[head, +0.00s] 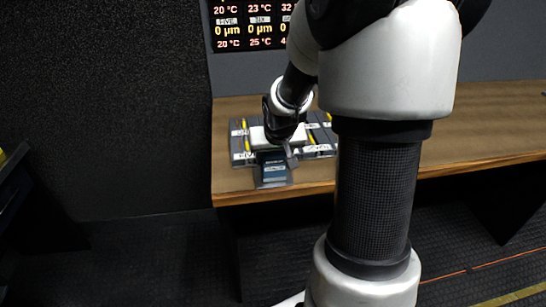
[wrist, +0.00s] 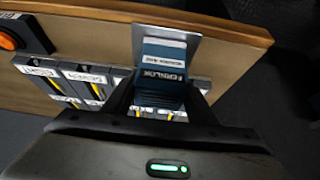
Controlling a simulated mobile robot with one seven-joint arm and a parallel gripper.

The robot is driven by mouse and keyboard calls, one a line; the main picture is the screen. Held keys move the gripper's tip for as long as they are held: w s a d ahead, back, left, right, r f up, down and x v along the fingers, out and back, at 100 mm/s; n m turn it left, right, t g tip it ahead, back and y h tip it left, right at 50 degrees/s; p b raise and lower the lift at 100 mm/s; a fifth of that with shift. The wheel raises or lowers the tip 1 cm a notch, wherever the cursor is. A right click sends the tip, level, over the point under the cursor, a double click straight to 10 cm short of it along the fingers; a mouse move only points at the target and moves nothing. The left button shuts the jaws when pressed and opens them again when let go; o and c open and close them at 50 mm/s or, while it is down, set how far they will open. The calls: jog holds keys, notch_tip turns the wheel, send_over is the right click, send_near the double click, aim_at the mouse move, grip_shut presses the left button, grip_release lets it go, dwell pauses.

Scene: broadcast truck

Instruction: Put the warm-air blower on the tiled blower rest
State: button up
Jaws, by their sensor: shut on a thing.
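A dark blue block with white lettering (wrist: 162,75) is between the two fingers of my gripper (wrist: 163,102) in the wrist view. My gripper is shut on it. In the head view my gripper (head: 281,148) is low over the near left part of the table, and the blue block (head: 273,168) shows just below it. A grey plate (wrist: 190,46) lies by the table's edge, behind the block in the wrist view; I cannot tell whether the block touches it. I cannot clearly make out a warm-air blower or a tiled rest.
Dark grey labelled units with yellow strips (head: 240,142) stand close around my gripper on the wooden table (head: 470,125). An orange round knob (wrist: 7,40) shows in the wrist view. A display (head: 250,25) hangs behind. The table's right side looks clear.

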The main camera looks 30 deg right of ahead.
jog(key=shift+f, duration=0.2)
jog(key=o, duration=1.5)
jog(key=shift+r, duration=0.15)
jog(key=shift+r, duration=0.3)
jog(key=p+v, duration=0.4)
jog(key=v, duration=0.7)
jog(key=shift+s+r, duration=0.2)
jog(key=shift+a, duration=0.1)
